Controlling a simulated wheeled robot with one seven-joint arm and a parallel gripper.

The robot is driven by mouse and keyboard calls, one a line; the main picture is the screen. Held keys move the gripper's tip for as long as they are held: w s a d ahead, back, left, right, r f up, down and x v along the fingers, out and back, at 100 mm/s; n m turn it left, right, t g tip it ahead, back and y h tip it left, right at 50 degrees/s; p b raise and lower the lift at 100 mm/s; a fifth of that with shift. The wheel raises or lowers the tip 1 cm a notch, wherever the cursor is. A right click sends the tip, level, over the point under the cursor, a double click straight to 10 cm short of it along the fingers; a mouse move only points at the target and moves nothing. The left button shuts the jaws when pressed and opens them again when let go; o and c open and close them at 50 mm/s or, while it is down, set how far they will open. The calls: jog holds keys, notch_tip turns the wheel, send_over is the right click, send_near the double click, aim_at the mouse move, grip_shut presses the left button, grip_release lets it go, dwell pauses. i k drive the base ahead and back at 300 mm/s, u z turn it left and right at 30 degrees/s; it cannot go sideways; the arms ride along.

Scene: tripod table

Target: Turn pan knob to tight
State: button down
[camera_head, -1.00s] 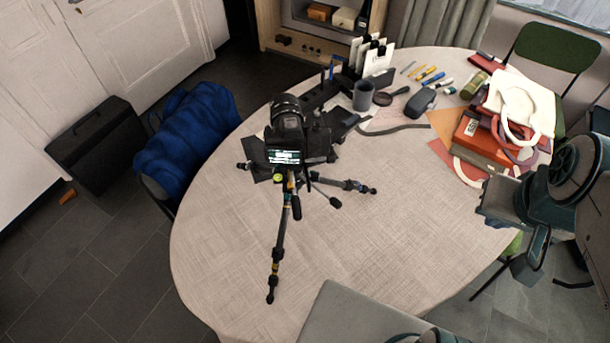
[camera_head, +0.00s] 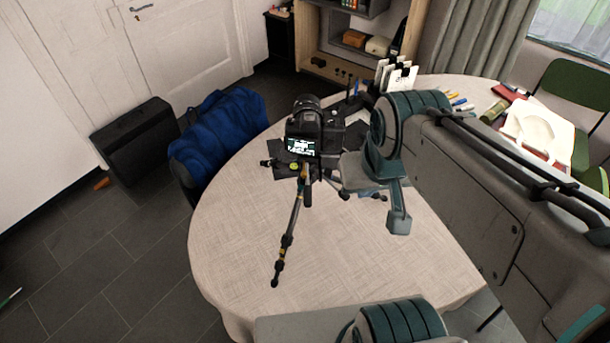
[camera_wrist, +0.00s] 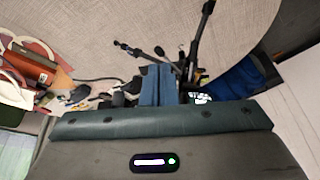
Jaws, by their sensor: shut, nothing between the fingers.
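A black camera (camera_head: 316,128) with a lit rear screen sits on a tripod (camera_head: 288,235) on the round table. A small yellow-green disc (camera_head: 293,165) shows below the camera. I cannot single out the pan knob among the dark parts of the tripod head. In the wrist view the tripod's legs (camera_wrist: 201,30) rise above the head, and the camera screen (camera_wrist: 201,98) is partly hidden. My gripper (camera_wrist: 158,68) is shut and empty, its blue fingers close to the tripod head; I cannot tell if they touch.
The table (camera_head: 240,240) is clear at its front left. A red and white pile (camera_head: 535,130) and card holder (camera_head: 395,75) stand at the back. A blue bag (camera_head: 218,130) and dark case (camera_head: 135,135) stand left of the table. A green chair (camera_head: 570,100) is at the right.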

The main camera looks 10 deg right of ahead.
aim_at(328, 172)
jog(key=u, duration=2.15)
jog(key=k, duration=1.45)
jog(key=z, duration=1.8)
jog(key=i, duration=0.5)
jog(key=z, duration=0.05)
